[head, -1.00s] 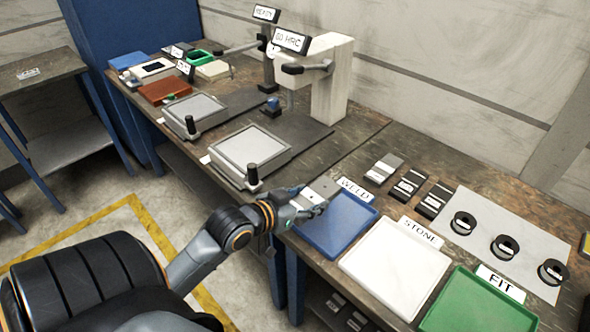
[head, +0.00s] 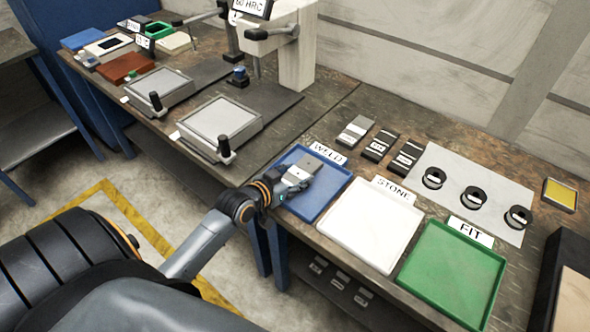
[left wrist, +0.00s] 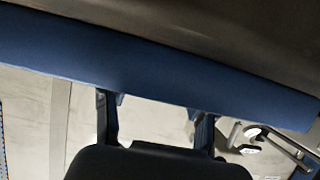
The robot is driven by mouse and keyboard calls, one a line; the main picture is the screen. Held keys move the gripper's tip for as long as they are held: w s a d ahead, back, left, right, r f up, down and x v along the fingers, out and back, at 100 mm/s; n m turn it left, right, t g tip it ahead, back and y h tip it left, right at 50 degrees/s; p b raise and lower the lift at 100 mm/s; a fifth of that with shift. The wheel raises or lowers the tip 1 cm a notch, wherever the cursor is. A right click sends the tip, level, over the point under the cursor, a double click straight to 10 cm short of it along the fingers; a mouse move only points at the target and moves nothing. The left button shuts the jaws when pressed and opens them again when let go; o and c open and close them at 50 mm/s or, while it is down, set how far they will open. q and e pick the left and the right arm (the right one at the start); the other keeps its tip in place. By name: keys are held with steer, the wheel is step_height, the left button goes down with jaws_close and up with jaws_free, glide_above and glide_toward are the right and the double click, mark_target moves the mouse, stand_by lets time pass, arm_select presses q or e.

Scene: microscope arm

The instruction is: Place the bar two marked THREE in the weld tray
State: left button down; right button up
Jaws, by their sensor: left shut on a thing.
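My left gripper (head: 297,176) is shut on a light grey metal bar (head: 314,162) and holds it over the far part of the blue weld tray (head: 319,204). I cannot read any mark on the bar. Whether it touches the tray floor is not clear. The tray's white WELD card (head: 328,153) stands behind it. In the left wrist view two dark fingers (left wrist: 157,118) show, and the bar cannot be made out there. My right gripper is not in view.
A white STONE tray (head: 370,225) and a green FIT tray (head: 452,272) stand to the right. Several bars (head: 380,145) lie behind the trays. A pale mat (head: 455,185) bears three black rings. A grey plate fixture (head: 220,125) stands to the left.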

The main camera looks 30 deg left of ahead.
arm_select(q)
steer(key=shift+r, duration=0.25)
steer(key=c, duration=0.8)
jaws_free()
steer(key=shift+f, duration=0.35)
steer(key=shift+c, duration=0.2)
steer(key=o, duration=0.4)
steer(key=shift+s+r, duration=0.1)
steer(key=v, duration=1.2)
